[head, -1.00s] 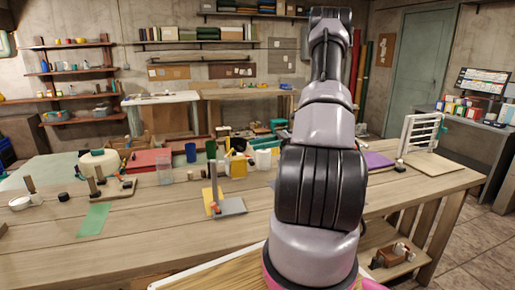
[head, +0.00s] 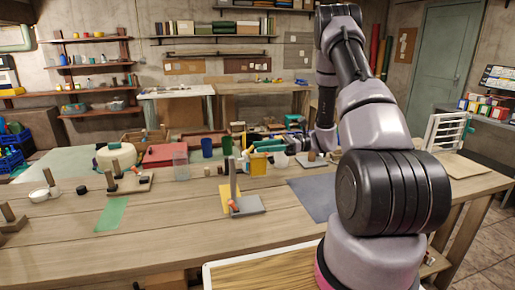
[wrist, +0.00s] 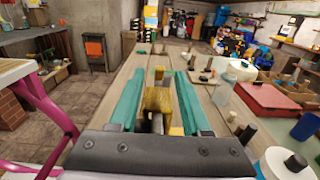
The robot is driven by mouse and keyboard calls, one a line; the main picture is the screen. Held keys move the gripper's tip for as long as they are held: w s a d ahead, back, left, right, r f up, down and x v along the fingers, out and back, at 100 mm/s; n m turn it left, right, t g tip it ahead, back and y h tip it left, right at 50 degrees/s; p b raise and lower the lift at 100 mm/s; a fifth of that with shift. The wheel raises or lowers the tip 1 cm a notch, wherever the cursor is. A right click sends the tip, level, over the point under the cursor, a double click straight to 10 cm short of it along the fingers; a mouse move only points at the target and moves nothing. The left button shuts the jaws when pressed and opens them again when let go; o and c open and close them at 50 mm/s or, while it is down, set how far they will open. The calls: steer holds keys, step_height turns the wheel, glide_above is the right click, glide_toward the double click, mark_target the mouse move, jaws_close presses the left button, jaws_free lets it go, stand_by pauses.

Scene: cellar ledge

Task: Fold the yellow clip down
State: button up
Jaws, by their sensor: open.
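In the head view a small stand with a grey base (head: 247,207) and an upright grey post (head: 233,180) sits on the bench. A flat yellow piece (head: 225,199) and a small orange part (head: 234,207) are at its foot. My gripper (head: 264,147) is to the right of the post, pointing left, with teal fingers. In the wrist view my gripper (wrist: 160,76) is open, its fingers well apart. A yellow block (wrist: 157,101) shows between them, untouched. I cannot tell for sure which yellow part is the clip.
A yellow container (head: 258,167) and blue cup (head: 207,147) stand behind the stand. A clear jar (head: 180,154), red case (head: 165,154) and pegged board (head: 130,185) are to the left. A grey mat (head: 313,198) lies to the right. The front of the bench is clear.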

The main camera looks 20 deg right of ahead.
steer(key=shift+a, duration=1.15)
jaws_close()
steer(key=shift+d+f+y, duration=0.15)
steer(key=shift+f+y, duration=0.15)
steer(key=shift+y, duration=0.4)
jaws_free()
steer(key=d+f, duration=0.1)
steer(key=d, duration=0.9)
steer(key=shift+d+f, duration=0.2)
steer(key=shift+d, duration=0.15)
